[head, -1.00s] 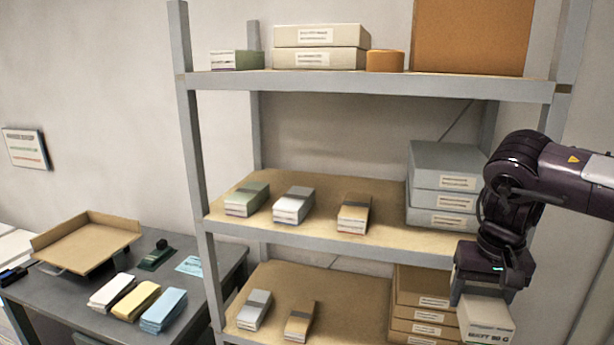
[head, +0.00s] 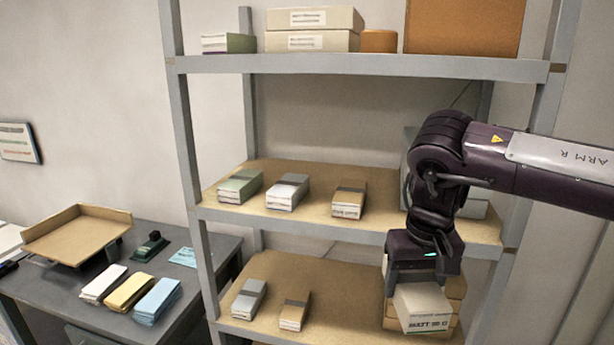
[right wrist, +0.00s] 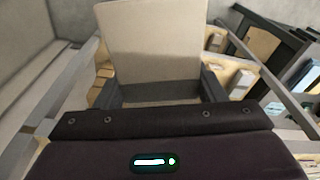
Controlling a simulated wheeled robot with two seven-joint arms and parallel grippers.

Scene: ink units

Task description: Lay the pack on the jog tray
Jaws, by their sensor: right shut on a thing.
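My right gripper (head: 422,284) is shut on a cream pack (head: 423,308) with a printed label on its end. It holds the pack in front of the shelf unit, before the stacked brown boxes on the lower shelf. In the right wrist view the pack (right wrist: 150,42) stands out between the two fingers, with a dark grey band near the palm. The jog tray (head: 80,238), a tan tilted tray with raised edges, is on the grey table at the left, far from the gripper. It looks empty. My left gripper is not in view.
Several banded packs stand on the middle shelf (head: 315,222) and lower shelf. Three paper stacks, white, yellow and blue (head: 158,299), lie on the table in front of the tray. A dark green stapler-like object (head: 150,246) and a blue sheet (head: 184,257) lie right of the tray.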

